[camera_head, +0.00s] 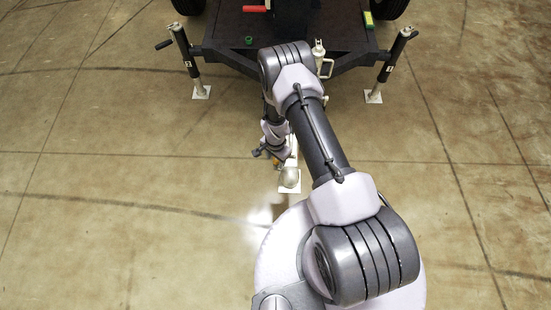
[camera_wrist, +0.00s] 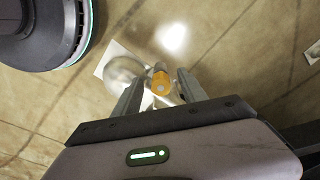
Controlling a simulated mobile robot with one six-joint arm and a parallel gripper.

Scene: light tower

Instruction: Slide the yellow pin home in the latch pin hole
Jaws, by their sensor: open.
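The yellow pin (camera_wrist: 161,80) shows in the wrist view as a short orange-yellow piece with a pale round end. It lies between the two fingers of my gripper (camera_wrist: 163,74), with visible gaps on both sides. My gripper is open. In the head view my gripper (camera_head: 264,153) is low, and a small orange spot of the pin (camera_head: 276,162) shows beside it. The pin sits close to a pale rounded metal piece (camera_wrist: 124,71). The latch pin hole cannot be made out, and I cannot tell whether the pin is in it.
The rounded piece stands over a white floor pad (camera_head: 289,188). The dark trailer (camera_head: 340,30) is at the back, with outrigger jacks at left (camera_head: 187,62) and right (camera_head: 392,66). A red handle (camera_head: 255,9) lies on its deck. The floor to both sides is clear.

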